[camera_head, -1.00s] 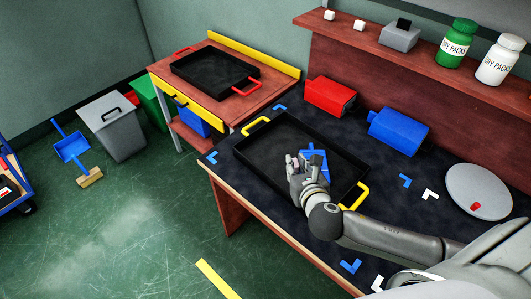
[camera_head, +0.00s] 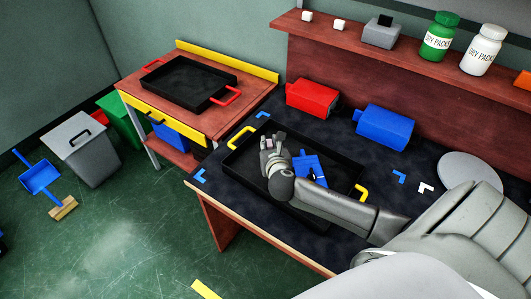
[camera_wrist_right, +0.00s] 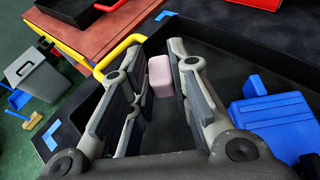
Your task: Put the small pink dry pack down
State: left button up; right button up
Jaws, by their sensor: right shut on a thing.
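The small pink dry pack (camera_wrist_right: 160,76) is between the fingers of my right gripper (camera_wrist_right: 157,48), which is shut on it. In the head view, the right gripper (camera_head: 273,142) is over the left part of the black tray with yellow handles (camera_head: 236,166). Only a small bit of the pink pack (camera_head: 268,143) shows there. The wrist view shows the pack over the tray's dark floor; I cannot tell whether it touches it. A blue object (camera_head: 311,166) lies in the tray to the right of the gripper. My left gripper is not in view.
A red box (camera_head: 312,96) and a blue box (camera_head: 384,127) stand behind the tray. A grey disc (camera_head: 470,170) lies at the right. A shelf above holds a green bottle (camera_head: 440,38) and a white bottle (camera_head: 483,50). Another black tray (camera_head: 190,82) stands on the side table.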

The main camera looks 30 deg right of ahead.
jog(key=w+f, duration=0.1)
jog(key=f, duration=0.1)
jog(key=w+f, duration=0.2)
jog(key=w+d+f+b, duration=0.1)
jog(key=shift+w+f, duration=0.15)
jog(key=shift+f, duration=0.25)
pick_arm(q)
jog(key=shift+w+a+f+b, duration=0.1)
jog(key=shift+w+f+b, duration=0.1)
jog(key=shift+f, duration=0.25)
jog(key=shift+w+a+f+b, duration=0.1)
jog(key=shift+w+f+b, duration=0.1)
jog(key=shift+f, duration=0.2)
pick_arm(e)
jog(key=shift+f, duration=1.5)
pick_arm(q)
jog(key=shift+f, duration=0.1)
pick_arm(e)
jog(key=shift+f, duration=0.1)
jog(key=o, duration=0.8)
jog(key=shift+f, duration=0.1)
jog(key=shift+c, duration=0.2)
jog(key=shift+r, duration=0.25)
jog(key=p+v, duration=0.1)
jog(key=v, duration=1.1)
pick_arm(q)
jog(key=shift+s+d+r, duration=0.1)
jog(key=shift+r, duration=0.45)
